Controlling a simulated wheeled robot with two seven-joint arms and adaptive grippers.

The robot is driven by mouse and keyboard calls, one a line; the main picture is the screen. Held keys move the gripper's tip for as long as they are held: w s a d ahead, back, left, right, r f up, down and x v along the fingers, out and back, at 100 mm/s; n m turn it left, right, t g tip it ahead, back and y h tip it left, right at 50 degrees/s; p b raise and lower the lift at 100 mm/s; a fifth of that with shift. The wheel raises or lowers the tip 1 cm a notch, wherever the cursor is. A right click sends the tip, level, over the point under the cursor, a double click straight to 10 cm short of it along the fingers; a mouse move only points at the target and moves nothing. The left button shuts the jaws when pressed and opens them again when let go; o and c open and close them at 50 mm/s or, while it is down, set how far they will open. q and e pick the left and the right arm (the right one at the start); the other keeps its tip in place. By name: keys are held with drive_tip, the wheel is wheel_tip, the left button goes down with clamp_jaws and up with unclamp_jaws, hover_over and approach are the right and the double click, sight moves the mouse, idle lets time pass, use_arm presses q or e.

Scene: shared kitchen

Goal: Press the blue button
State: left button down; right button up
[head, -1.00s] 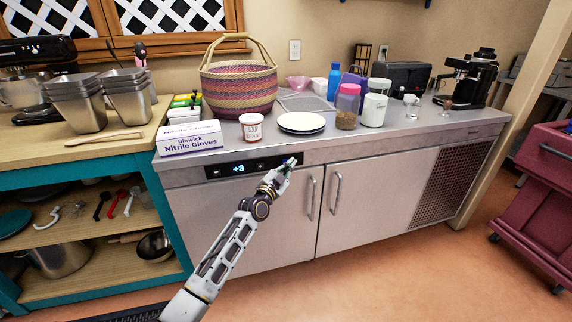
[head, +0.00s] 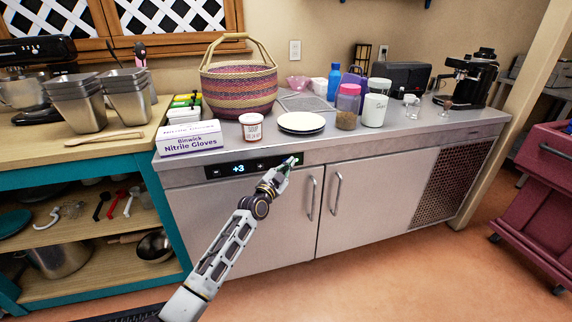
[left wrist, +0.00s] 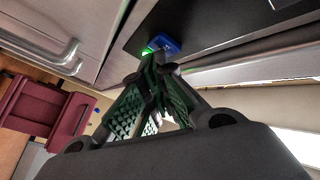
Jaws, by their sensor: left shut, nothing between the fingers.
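The blue button (left wrist: 167,43) shows in the left wrist view on the dark control panel, with a green glow at its left edge. My left gripper (head: 294,161) is shut and empty. In the left wrist view its fingertips (left wrist: 150,58) are right at the button's lower left edge; I cannot tell whether they touch it. My right gripper is not in view.
The steel counter (head: 345,145) above the panel holds a jar (head: 251,127), plates (head: 301,121), a glove box (head: 188,137) and a basket (head: 238,88). Cabinet handles (head: 311,198) stick out below and right of my gripper. The floor in front is clear.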

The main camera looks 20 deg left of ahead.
use_arm(q)
drive_tip(key=shift+s+d+p, duration=0.45)
drive_tip(key=shift+s+p, duration=0.25)
drive_tip(key=shift+p, duration=0.1)
drive_tip(key=s+d+p, duration=0.3)
drive_tip(key=s+p, duration=0.1)
drive_tip(key=s, duration=0.1)
drive_tip(key=shift+d+p, duration=0.2)
drive_tip(key=shift+p, duration=0.2)
idle(0.5)
drive_tip(key=shift+f, duration=0.1)
